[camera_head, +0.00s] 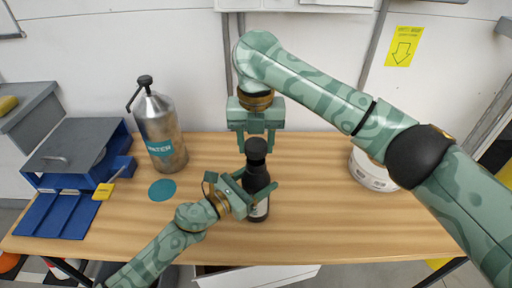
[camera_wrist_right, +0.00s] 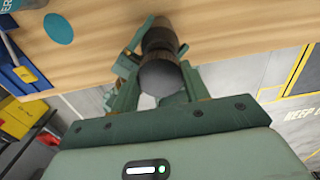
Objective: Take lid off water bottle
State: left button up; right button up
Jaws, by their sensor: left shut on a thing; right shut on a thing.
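A dark bottle (camera_head: 258,182) stands upright on the wooden table with a round black lid (camera_head: 256,149) on top. My left gripper (camera_head: 248,193) is shut on the bottle's body from the left. My right gripper (camera_head: 256,142) points down from above and is shut on the lid. In the right wrist view the lid (camera_wrist_right: 160,78) shows as a dark ball between the fingers of my right gripper (camera_wrist_right: 160,92). A metal bottle (camera_head: 162,128) with a blue label reading WATER stands apart at the left, its black cap on. Any gap between lid and bottle cannot be made out.
A blue bin (camera_head: 60,212) with a grey cover and a yellow tag (camera_head: 103,191) sits at the table's left. A flat teal disc (camera_head: 162,190) lies near the metal bottle. A white round container (camera_head: 372,172) is at the right, partly behind my right arm. The table's right front is clear.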

jog(key=shift+r, duration=0.95)
pick_arm(q)
jog(key=o, duration=2)
jog(key=shift+c, duration=0.2)
